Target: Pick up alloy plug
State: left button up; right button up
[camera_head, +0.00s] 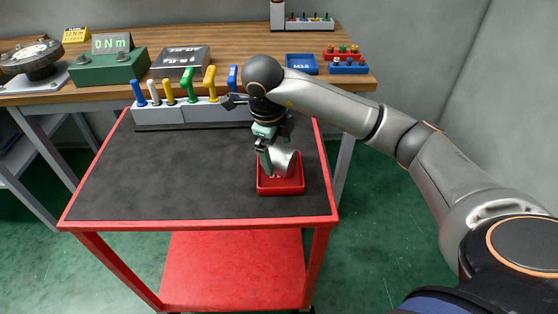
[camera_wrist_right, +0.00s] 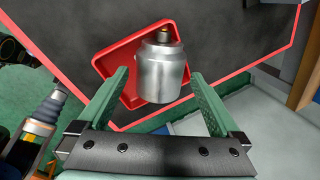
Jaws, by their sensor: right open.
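The alloy plug (camera_wrist_right: 162,70) is a silvery cylinder with a narrower brass-coloured end. It sits in a small red tray (camera_wrist_right: 112,42) on the cart. In the head view the plug (camera_head: 284,160) leans in the red tray (camera_head: 281,191), partly covered by my gripper. My right gripper (camera_head: 265,160) is at the tray, beside the plug. In the right wrist view its two green fingers (camera_wrist_right: 158,92) are apart, one on each side of the plug's near end, with visible gaps. My left gripper is not in view.
The tray stands on a red cart with a black mat (camera_head: 170,175). A grey rack (camera_head: 185,114) with several coloured-handled tools lines the cart's back edge. Behind it is a wooden bench (camera_head: 240,45) with boxes and a gauge. The mat left of the tray is clear.

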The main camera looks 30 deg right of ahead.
jog(key=shift+x, duration=1.1)
jog(key=shift+r, duration=0.1)
grip_shut()
